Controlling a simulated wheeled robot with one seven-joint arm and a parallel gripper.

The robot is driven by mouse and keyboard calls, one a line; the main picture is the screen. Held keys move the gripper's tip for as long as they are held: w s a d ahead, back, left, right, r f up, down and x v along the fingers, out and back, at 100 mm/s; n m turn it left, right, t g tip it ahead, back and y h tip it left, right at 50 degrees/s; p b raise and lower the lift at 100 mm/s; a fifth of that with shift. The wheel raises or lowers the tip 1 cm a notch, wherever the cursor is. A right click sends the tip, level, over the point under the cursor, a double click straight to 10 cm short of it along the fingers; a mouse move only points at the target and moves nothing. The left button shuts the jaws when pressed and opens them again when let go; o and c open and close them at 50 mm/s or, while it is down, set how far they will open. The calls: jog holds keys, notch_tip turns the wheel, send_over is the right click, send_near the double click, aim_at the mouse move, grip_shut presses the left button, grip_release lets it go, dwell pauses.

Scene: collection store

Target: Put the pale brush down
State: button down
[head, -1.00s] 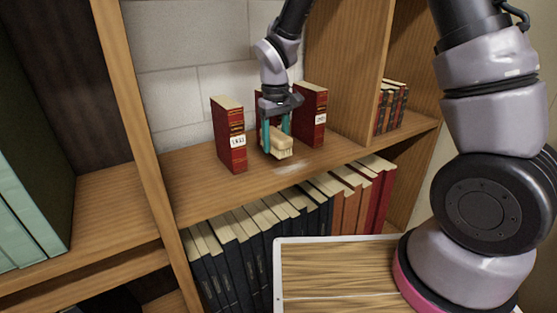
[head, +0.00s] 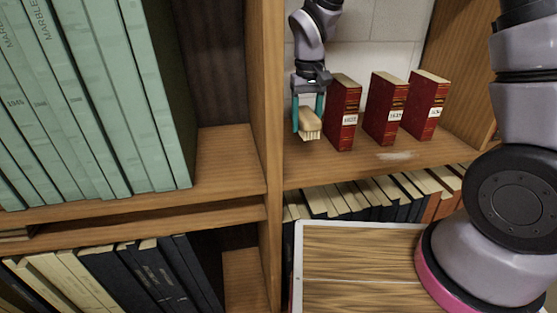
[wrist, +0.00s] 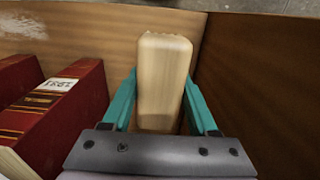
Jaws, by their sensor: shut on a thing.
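The pale brush (head: 310,122) is a light wooden block with bristles facing down. My gripper (head: 309,118) is shut on it, with a teal finger on each side. In the head view it is over the left end of the middle shelf (head: 360,163), between the upright panel and the red books. In the wrist view the brush (wrist: 162,80) stands between the teal fingers. I cannot tell whether its bristles touch the shelf.
Three red books (head: 343,112) stand apart on the shelf, right of my gripper. An upright panel (head: 267,120) is close on the left. A pale dusty patch (head: 396,156) lies at the shelf's front.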

send_over(300, 162)
notch_tip(300, 162, down, 5)
jog(key=shift+f, duration=2.45)
jog(key=shift+c, duration=0.9)
grip_release()
jog(key=shift+f, duration=0.1)
